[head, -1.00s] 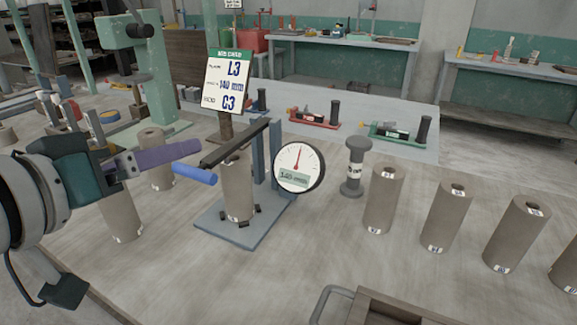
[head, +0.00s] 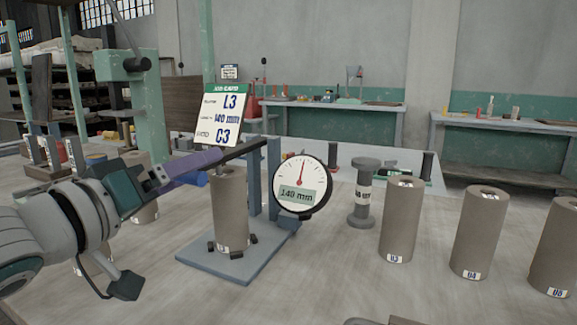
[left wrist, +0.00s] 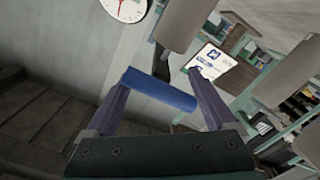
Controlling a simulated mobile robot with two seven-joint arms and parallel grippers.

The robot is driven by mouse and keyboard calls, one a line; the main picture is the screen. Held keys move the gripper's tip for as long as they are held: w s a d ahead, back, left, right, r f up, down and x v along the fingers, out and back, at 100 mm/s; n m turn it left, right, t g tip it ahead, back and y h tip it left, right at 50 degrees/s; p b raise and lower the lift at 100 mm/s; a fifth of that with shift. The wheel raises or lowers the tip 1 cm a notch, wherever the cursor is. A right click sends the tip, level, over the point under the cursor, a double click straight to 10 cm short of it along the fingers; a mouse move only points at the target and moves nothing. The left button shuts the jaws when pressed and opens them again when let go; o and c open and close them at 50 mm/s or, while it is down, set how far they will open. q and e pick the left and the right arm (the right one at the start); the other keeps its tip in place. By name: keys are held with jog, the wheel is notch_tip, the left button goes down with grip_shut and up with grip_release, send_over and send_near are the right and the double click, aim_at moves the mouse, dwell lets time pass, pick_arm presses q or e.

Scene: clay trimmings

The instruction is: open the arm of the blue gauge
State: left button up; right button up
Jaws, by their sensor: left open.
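The blue gauge has a blue-grey base (head: 252,262), an upright frame (head: 273,185) and a round dial (head: 300,188) reading 140 mm. Its dark arm (head: 243,148) reaches left over the top of a clay cylinder (head: 228,205) standing on the base. The arm's blue handle (head: 202,179) is partly hidden by my left gripper (head: 208,158). In the left wrist view, the open purple fingers stand on both sides of the blue handle (left wrist: 158,90), with the handle across the gap. I cannot tell whether they touch it. My right gripper is not in view.
A job card (head: 221,115) reading L3, 140 mm and C3 stands behind the gauge. A grey spool-shaped piece (head: 363,192) and several clay cylinders (head: 401,220) stand to the right. A green stand (head: 133,100) rises behind my left arm.

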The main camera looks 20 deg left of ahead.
aim_at(231, 158)
pick_arm(q)
jog(key=shift+w+d, duration=0.15)
jog(key=shift+w, duration=1.4)
grip_shut()
